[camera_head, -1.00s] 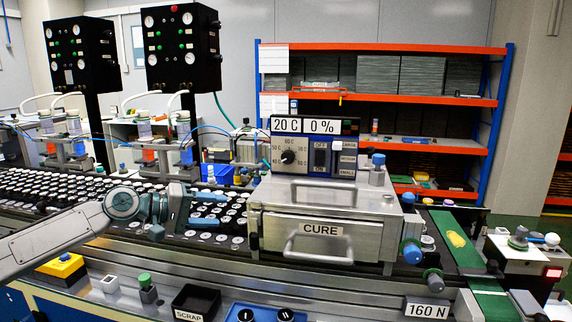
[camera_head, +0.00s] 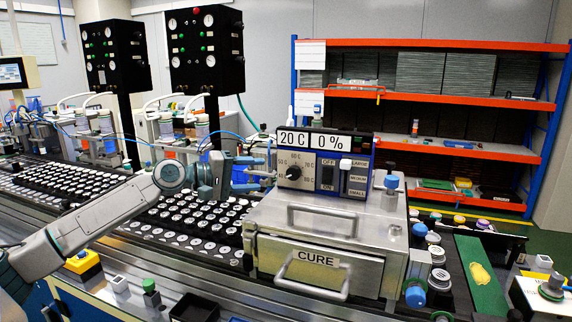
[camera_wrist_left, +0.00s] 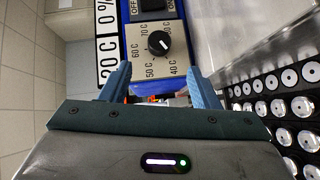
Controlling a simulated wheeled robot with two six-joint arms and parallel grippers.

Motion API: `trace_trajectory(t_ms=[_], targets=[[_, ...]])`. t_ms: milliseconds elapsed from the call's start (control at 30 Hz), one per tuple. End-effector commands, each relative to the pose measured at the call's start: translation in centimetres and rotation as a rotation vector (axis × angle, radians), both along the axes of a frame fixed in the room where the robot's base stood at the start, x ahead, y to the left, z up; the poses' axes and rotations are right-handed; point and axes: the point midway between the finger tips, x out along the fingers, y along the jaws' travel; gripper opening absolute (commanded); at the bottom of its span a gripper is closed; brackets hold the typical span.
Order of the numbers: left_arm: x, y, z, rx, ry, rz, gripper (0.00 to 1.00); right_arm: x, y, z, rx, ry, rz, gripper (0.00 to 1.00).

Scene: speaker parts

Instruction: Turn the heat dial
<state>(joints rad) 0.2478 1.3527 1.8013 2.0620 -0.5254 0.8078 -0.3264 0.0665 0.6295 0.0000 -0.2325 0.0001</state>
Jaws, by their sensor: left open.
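The heat dial (camera_head: 293,172) is a black round knob on a beige scale plate, left on the control panel of the metal CURE oven (camera_head: 330,226). The display above it reads 20 C and 0 %. My right gripper is not in view.
An OFF/ON switch (camera_head: 327,175) and a slider marked LARGE, MEDIUM, SMALL (camera_head: 345,172) sit right of the dial. A conveyor with several round parts (camera_head: 195,219) runs below my left arm. Orange shelving (camera_head: 430,97) stands behind.

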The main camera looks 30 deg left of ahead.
Motion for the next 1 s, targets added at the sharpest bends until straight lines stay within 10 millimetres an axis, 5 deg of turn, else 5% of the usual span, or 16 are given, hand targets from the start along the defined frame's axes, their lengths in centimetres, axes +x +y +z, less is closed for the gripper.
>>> trace_trajectory(t_ms=[300,1000], targets=[[1.7,-1.2,0.2,-0.005,-0.001,0.004,0.56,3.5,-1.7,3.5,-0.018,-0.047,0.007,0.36],[7.2,-4.5,-0.9,-0.003,0.002,0.007,0.56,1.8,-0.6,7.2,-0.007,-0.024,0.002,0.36]])
